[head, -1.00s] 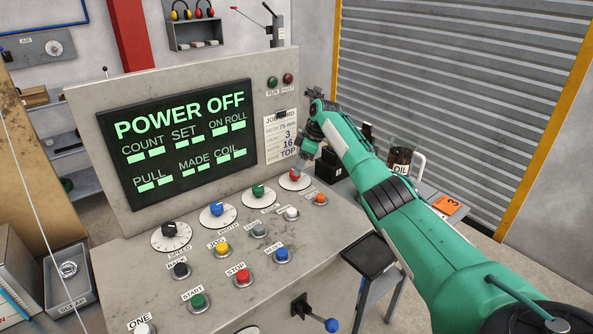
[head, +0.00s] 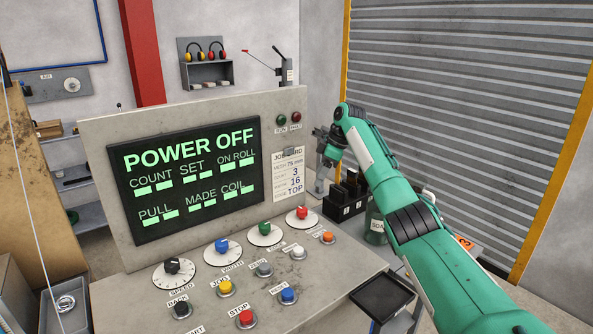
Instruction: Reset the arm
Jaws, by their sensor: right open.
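My right arm comes in from the lower right as a green, jointed arm with a dark band. Its right gripper (head: 322,182) hangs from the bent wrist, just right of the job card (head: 289,174) and above the back right of the console (head: 330,262). It is small and partly turned away; it is open and holds nothing that I can see. The red knob (head: 302,216) on its white dial lies below and left of it, apart from it. The screen (head: 185,180) reads POWER OFF. My left gripper is not in view.
Black numbered blocks (head: 350,192) and a dark green can (head: 376,228) stand close beside the right arm. A black tray (head: 381,296) sits at the console's right side. A roller shutter (head: 470,110) fills the right. Several coloured buttons and knobs cover the console top.

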